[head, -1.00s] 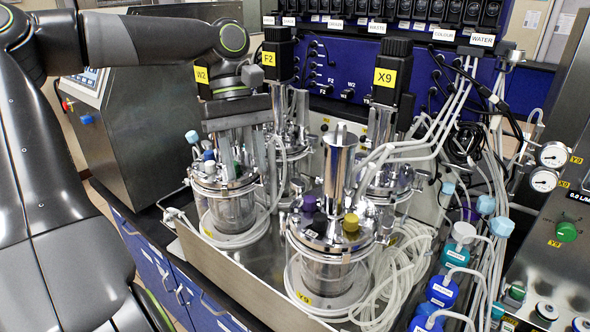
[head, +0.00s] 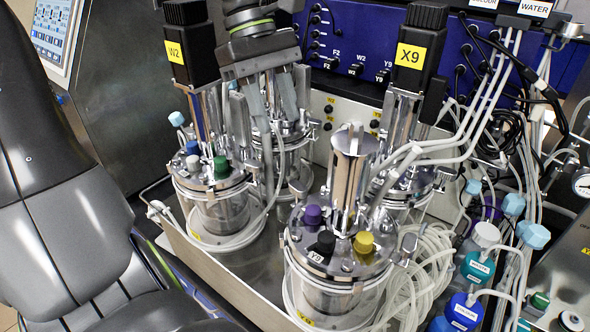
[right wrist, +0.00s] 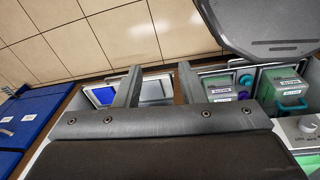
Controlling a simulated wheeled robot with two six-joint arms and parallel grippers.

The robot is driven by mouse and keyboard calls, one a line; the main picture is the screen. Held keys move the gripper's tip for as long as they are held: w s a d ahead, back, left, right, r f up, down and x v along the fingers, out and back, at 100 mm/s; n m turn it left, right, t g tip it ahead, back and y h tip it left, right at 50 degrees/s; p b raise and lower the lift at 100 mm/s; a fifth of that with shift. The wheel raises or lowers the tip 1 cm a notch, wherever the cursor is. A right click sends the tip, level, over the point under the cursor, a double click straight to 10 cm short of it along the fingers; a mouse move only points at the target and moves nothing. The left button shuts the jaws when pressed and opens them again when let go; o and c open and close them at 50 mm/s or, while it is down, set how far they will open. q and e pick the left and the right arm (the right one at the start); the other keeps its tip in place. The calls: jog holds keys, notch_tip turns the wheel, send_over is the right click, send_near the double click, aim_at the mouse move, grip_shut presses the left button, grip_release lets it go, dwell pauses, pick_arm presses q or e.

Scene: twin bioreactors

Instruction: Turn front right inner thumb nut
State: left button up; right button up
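The front right vessel (head: 333,285) is a clear-walled cylinder with a steel lid. Its lid carries a purple cap (head: 312,216), a black cap labelled Y9 (head: 322,244), a yellow cap (head: 363,243) and a tall metal column (head: 352,165). Small metal nuts sit around the lid; I cannot tell the inner thumb nut apart. My left gripper (head: 278,118) points down behind and left of this lid, above the rear vessel, apart from the front right lid. Its fingers look spread and empty. My right gripper (right wrist: 159,75) shows in the right wrist view, open and empty.
The front left vessel (head: 215,205) stands close by with white, blue and green caps. Loose tubing (head: 425,270) crowds the right side. The right wrist view shows bottles (right wrist: 285,85) and blue boxes (right wrist: 30,110).

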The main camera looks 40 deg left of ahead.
aim_at(298, 185)
pick_arm(q)
jog(key=x, duration=1)
jog(key=shift+w+a+f, duration=0.25)
jog(key=shift+w+d+f, duration=0.1)
jog(key=shift+f, duration=0.55)
pick_arm(e)
jog(key=shift+w+a+r, duration=0.2)
jog(key=shift+w+a, duration=0.5)
jog(key=shift+a, duration=0.05)
pick_arm(q)
jog(key=shift+r, duration=0.1)
grip_shut()
